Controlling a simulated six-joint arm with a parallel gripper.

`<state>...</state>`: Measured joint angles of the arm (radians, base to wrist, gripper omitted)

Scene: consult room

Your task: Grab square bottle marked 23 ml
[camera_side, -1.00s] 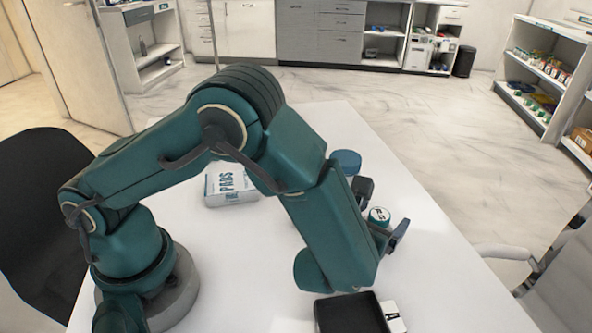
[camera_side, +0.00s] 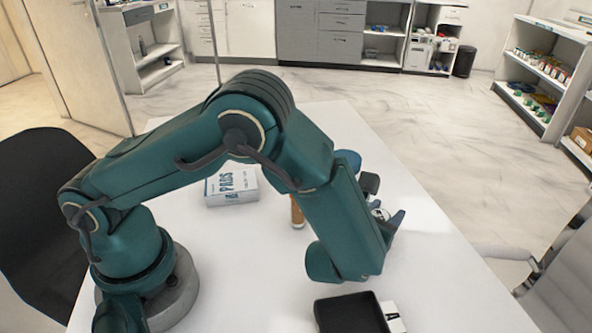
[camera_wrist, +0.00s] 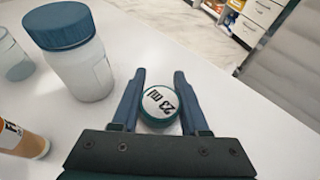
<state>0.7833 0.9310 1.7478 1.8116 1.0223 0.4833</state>
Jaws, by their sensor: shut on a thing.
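The bottle marked 23 ml (camera_wrist: 160,103) shows in the wrist view as a round white top with a green rim and the printed text "23 ml". It sits between the two fingers of my gripper (camera_wrist: 158,98), which is shut on it. Its body below the top is hidden, so I cannot tell whether it is square. In the side view my gripper (camera_side: 384,206) is above the right part of the table, and the bottle's top (camera_side: 379,213) is partly covered by the fingers.
A larger white bottle with a blue cap (camera_wrist: 75,50) stands close on the left. A clear glass (camera_wrist: 12,58) and an orange tube (camera_wrist: 22,138) are also left. A box marked PADS (camera_side: 231,186) and a black tray-like object (camera_side: 350,314) lie on the white table (camera_side: 430,285).

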